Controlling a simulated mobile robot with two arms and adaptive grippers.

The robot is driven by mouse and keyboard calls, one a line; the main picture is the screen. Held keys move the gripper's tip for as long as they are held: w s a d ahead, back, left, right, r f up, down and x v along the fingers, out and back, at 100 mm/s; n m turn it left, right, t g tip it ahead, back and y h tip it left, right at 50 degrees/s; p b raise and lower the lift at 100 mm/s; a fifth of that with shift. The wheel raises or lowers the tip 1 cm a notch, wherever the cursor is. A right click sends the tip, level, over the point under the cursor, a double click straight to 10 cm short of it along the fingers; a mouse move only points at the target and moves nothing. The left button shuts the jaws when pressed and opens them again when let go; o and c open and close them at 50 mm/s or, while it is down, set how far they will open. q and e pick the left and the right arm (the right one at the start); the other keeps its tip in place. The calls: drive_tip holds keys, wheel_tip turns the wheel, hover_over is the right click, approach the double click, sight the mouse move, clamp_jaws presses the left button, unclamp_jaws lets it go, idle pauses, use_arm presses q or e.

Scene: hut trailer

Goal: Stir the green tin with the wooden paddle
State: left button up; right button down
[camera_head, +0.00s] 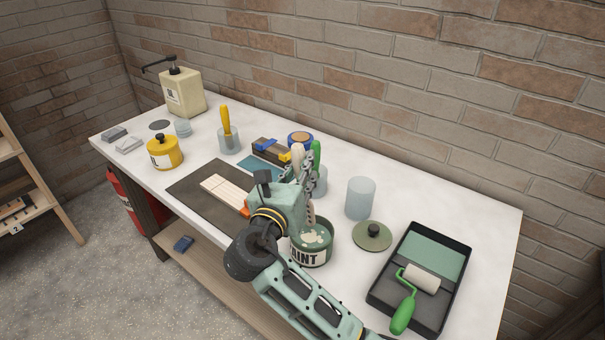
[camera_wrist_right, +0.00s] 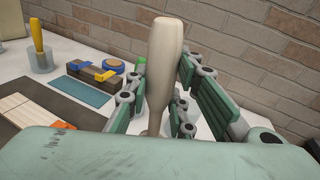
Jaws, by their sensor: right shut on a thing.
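The green tin (camera_head: 324,254), labelled PAINT, stands open on the white bench with pale patches on the paint inside. My right gripper (camera_head: 304,174) is above the tin, shut on the handle of the wooden paddle (camera_head: 298,153). The paddle is roughly upright; its pale handle rises between the green fingers in the right wrist view (camera_wrist_right: 163,55). Its lower end reaches down to the tin's mouth in the head view; my gripper and arm partly hide it, and how deep it sits is unclear. My left gripper is out of view.
A green lid (camera_head: 372,237) lies right of the tin, beside a black roller tray (camera_head: 420,245). A frosted cup (camera_head: 360,198) stands behind the lid. A cup with a green-handled tool (camera_head: 316,153) is close behind my gripper. A dark mat (camera_head: 190,180) lies left.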

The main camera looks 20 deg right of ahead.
wheel_tip(320, 180, down, 2)
drive_tip(key=shift+s+d, duration=0.1)
drive_tip(key=shift+s+d+f+b, duration=0.15)
drive_tip(key=shift+f+b, duration=0.3)
drive_tip(key=shift+f, duration=0.8)
wheel_tip(320, 180, down, 2)
drive_tip(key=shift+s+f+b, duration=0.15)
drive_tip(key=shift+b, duration=0.2)
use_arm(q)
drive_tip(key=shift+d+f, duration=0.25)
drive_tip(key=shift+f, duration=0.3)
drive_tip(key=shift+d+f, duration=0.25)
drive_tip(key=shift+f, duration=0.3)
use_arm(e)
drive_tip(key=shift+s+d+f, duration=0.1)
drive_tip(key=shift+f, duration=0.55)
